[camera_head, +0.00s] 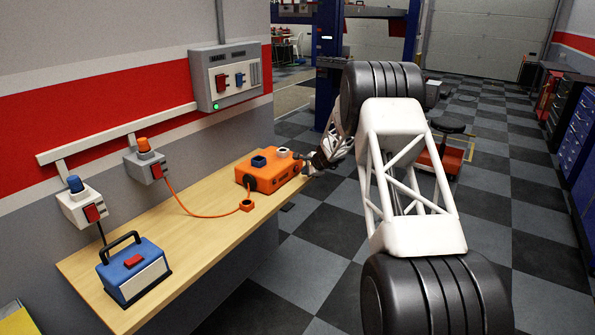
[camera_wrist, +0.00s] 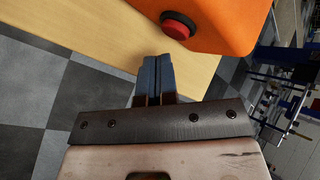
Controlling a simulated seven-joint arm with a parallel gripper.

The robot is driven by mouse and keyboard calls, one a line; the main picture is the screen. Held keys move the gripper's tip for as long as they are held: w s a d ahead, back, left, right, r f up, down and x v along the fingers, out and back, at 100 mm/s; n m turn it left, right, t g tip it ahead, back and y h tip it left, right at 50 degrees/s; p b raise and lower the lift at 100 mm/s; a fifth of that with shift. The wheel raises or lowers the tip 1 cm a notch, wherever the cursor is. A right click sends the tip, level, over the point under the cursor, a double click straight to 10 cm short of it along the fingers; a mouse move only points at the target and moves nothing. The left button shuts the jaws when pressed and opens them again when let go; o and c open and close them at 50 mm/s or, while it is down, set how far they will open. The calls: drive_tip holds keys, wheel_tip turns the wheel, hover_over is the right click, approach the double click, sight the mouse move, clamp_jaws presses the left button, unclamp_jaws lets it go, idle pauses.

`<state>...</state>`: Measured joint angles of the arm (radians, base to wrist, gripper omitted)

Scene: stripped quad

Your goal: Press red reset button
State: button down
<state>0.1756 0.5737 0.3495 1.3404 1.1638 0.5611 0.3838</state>
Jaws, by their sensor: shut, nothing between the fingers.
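A red round button (camera_wrist: 177,27) with a black collar is on a side of the orange box (camera_wrist: 225,20) in the wrist view. The orange box (camera_head: 270,176) sits on the far part of the wooden bench in the head view, where that button is hidden. My gripper (camera_wrist: 157,58) is shut and empty. Its fingertips lie just below the button in the wrist picture; I see no contact. In the head view my gripper (camera_head: 309,166) is small and dark beside the right end of the orange box.
The wooden bench (camera_head: 195,235) runs along the wall. A blue box (camera_head: 125,275) with a handle and a red part stands at its near end. An orange cable (camera_head: 190,207) crosses the bench. Wall boxes (camera_head: 228,78) carry red switches. Checkered floor lies right of the bench.

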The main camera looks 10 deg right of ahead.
drive_tip(key=shift+s+d, duration=0.1)
drive_tip(key=shift+d, duration=0.05)
drive_tip(key=shift+s+d, duration=1.65)
drive_tip(key=shift+s, duration=0.05)
drive_tip(key=shift+r, duration=0.1)
drive_tip(key=s+a+r+n+g, duration=0.1)
drive_tip(key=s+a+r+n, duration=0.25)
drive_tip(key=s+r, duration=0.6)
drive_tip(key=s+a+r+n+g, duration=0.1)
drive_tip(key=s+a+r+n, duration=0.35)
drive_tip(key=s, duration=0.85)
drive_tip(key=s+a+r+n+g, duration=0.1)
drive_tip(key=s+a+r, duration=0.4)
drive_tip(key=s+r, duration=0.6)
drive_tip(key=s+n+g+h, duration=0.2)
drive_tip(key=s+n+h, duration=0.3)
drive_tip(key=s, duration=3.6)
drive_tip(key=n, duration=0.2)
drive_tip(key=shift+s+a+n, duration=0.3)
drive_tip(key=shift+s+n, duration=0.1)
